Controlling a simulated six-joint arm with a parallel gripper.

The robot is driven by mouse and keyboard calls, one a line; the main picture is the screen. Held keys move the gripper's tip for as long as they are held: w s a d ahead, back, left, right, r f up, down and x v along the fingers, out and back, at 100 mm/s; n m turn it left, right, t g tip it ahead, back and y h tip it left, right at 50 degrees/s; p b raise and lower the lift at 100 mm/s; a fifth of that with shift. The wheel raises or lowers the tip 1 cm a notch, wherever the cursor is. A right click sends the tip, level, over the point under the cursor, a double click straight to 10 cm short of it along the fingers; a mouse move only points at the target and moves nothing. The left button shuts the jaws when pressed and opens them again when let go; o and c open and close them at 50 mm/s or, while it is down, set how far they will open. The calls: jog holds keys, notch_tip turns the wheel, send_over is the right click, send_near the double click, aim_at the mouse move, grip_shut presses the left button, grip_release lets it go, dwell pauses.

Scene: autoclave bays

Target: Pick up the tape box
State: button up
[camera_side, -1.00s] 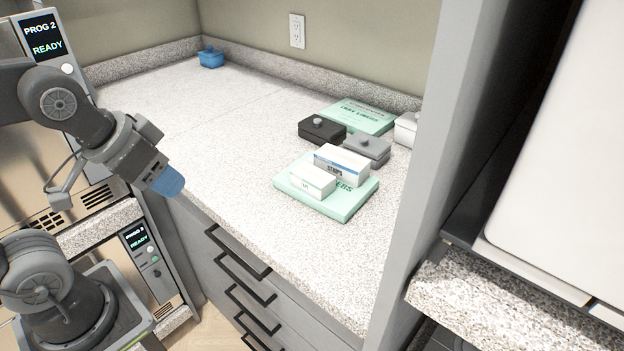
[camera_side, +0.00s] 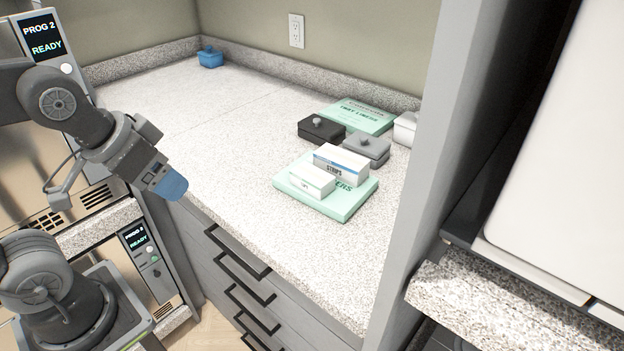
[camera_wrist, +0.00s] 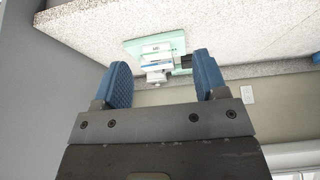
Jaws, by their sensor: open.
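The tape box (camera_side: 312,181) appears to be the small white carton at the front of the green pack (camera_side: 345,211); its lettering is too small to read surely. It lies flat there, just in front of the white, blue-striped STRIPS box (camera_side: 341,163). My gripper (camera_side: 173,187) is at the counter's left front edge, well left of the pack and apart from everything. In the wrist view my blue fingers (camera_wrist: 162,68) are spread with nothing between them touching. The small carton (camera_wrist: 156,48) and green pack (camera_wrist: 133,48) show at a distance beyond the fingertips.
A black lidded box (camera_side: 321,131), a grey lidded box (camera_side: 366,148) and another green pack (camera_side: 362,116) stand behind. A white container (camera_side: 405,130) is partly hidden by a grey upright panel (camera_side: 440,120). A blue container (camera_side: 210,58) sits far back. The counter's left and middle are clear.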

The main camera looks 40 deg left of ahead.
jog(key=w+r+n+g, duration=0.2)
jog(key=w+r+n, duration=0.25)
jog(key=w, duration=0.35)
jog(key=n+g, duration=0.4)
jog(key=n, duration=1)
send_over(311, 173)
notch_tip(311, 173, down, 6)
jog(key=shift+m, duration=0.25)
notch_tip(311, 173, down, 8)
jog(key=shift+s+r, duration=0.1)
jog(key=shift+f, duration=2.75)
jog(key=c, duration=0.7)
jog(key=shift+r, duration=0.1)
